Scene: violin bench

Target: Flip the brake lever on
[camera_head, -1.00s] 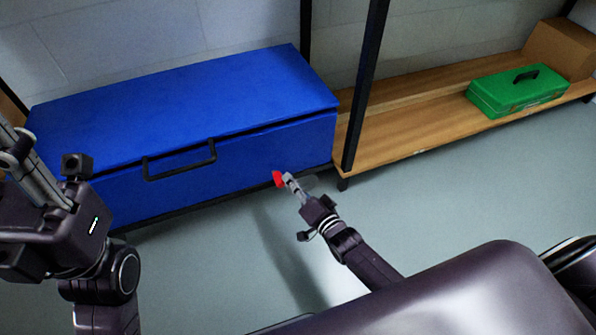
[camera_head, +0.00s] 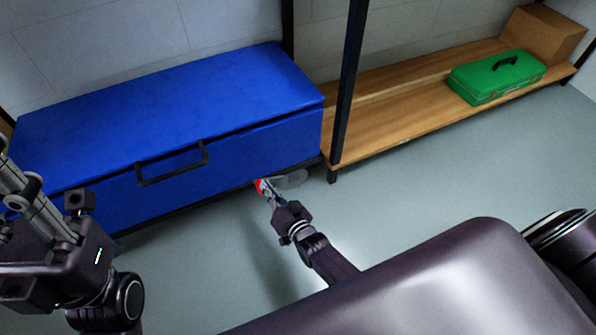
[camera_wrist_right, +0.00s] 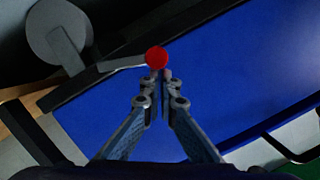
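The brake lever is a thin grey bar (camera_wrist_right: 122,64) with a round red knob (camera_wrist_right: 156,58) at its end, beside a grey caster wheel (camera_wrist_right: 60,30) under the blue chest. In the head view the red knob (camera_head: 260,187) shows at the chest's lower front edge, near its right end. My right gripper (camera_head: 266,190) is at the knob. In the right wrist view its fingertips (camera_wrist_right: 160,76) are together just below the knob, with nothing visible between them; contact is unclear. My left gripper (camera_head: 30,200) is at the left edge, partly cut off, its fingers unclear.
The blue chest (camera_head: 235,155) has a black front handle (camera_head: 172,172) and stands on a dark frame. To the right, a wooden shelf (camera_head: 400,115) with black posts holds a green toolbox (camera_head: 497,80) and a cardboard box (camera_head: 543,35). The floor (camera_head: 440,180) in front is clear.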

